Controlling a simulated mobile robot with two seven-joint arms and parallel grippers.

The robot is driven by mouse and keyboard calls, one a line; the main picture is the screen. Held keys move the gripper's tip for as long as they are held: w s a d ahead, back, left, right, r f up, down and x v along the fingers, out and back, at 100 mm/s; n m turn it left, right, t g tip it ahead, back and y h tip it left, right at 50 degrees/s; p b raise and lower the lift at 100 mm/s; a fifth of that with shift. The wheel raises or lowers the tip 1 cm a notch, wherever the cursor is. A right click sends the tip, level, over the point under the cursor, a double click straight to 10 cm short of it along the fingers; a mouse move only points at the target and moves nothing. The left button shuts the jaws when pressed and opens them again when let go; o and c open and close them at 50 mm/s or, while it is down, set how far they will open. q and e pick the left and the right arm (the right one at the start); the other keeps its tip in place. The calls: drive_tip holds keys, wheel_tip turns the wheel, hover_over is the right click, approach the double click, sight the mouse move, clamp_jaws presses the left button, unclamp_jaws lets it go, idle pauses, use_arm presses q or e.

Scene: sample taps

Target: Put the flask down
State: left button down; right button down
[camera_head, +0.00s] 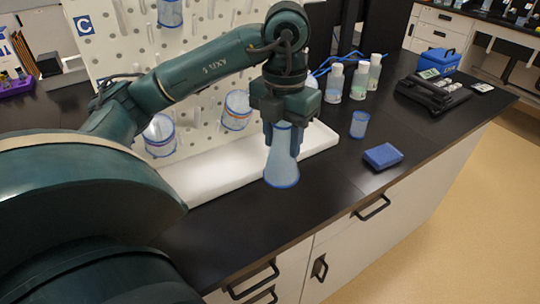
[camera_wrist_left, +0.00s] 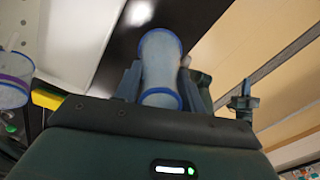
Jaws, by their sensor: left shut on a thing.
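The flask (camera_head: 282,168) is a pale blue, translucent conical vessel with darker blue rims, upright at the front of the white tray. My left gripper (camera_head: 283,140) comes down from above and is shut on its neck. In the left wrist view the flask (camera_wrist_left: 160,65) sits between the two fingers of my left gripper (camera_wrist_left: 160,88). The flask's base appears at or just above the black counter (camera_head: 330,190); I cannot tell whether it touches. My right gripper is not in view.
A white tray (camera_head: 212,175) lies behind the flask, below a white pegboard (camera_head: 120,45) with hanging glassware. To the right are a small beaker (camera_head: 359,124), a blue box (camera_head: 383,156) and several bottles (camera_head: 334,84). The counter's front is clear.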

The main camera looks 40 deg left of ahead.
sight(281, 175)
use_arm(q)
drive_tip(key=shift+w+a, duration=0.1)
drive_tip(key=shift+w, duration=0.05)
drive_tip(key=shift+f, duration=0.15)
drive_tip(key=shift+f+b, duration=0.35)
drive_tip(key=shift+f, duration=4.45)
drive_tip(key=shift+f, duration=0.1)
drive_tip(key=c, duration=0.8)
unclamp_jaws()
drive_tip(key=shift+c, duration=0.2)
wheel_tip(281, 175, up, 12)
drive_tip(key=p, duration=0.1)
